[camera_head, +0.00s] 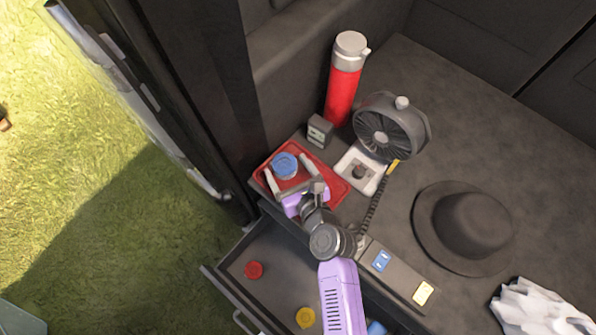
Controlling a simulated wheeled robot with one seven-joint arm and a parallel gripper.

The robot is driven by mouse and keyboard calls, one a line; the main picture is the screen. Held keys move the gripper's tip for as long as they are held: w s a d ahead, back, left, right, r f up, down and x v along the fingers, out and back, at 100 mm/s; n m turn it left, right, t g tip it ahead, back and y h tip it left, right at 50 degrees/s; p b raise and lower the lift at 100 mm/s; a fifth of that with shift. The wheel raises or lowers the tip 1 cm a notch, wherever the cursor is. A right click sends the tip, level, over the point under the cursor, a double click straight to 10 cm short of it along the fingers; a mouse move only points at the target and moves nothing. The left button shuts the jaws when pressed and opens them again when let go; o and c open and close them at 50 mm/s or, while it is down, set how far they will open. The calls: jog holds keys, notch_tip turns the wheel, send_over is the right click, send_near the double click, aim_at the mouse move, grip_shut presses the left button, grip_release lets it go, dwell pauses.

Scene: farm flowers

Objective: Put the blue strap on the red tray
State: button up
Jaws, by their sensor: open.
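The blue strap (286,165), a round coil, is on the red tray (333,192), towards its left part. My gripper (287,174) is over the tray with its two pale fingers spread, one to each side of the blue strap. The gripper is open. I cannot tell whether either finger touches the strap. My purple gripper body and wrist cover the tray's front part.
An open drawer below holds a red coil (254,270), a yellow coil (305,317) and a partly hidden blue item (376,328). Behind the tray stand a small dark box (319,131), a red flask (343,88) and a fan (391,127). A black hat (463,225) lies right.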

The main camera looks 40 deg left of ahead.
jog(key=v, duration=1.1)
jog(key=shift+p, duration=0.4)
jog(key=shift+w+d+r+n, duration=0.15)
jog(key=shift+w+n, duration=0.15)
jog(key=shift+n, duration=0.5)
jog(key=d+r+n+t+h, duration=0.2)
jog(key=d+r+n+t, duration=0.2)
jog(key=d+n, duration=0.4)
jog(key=d+r+n+t+h, duration=0.25)
jog(key=d+r+n, duration=0.25)
jog(key=d+n, duration=0.35)
jog(key=s+d+r+n+t+h, duration=0.1)
jog(key=s+d+r+n+h, duration=0.1)
jog(key=s+d, duration=0.6)
jog(key=s+d+r+n+h, duration=0.3)
jog(key=s+d+r+h, duration=0.2)
jog(key=s+d, duration=0.3)
jog(key=shift+s+d+r+n+t, duration=0.25)
jog(key=shift+s+r+n+t, duration=0.1)
jog(key=shift+s+r, duration=0.6)
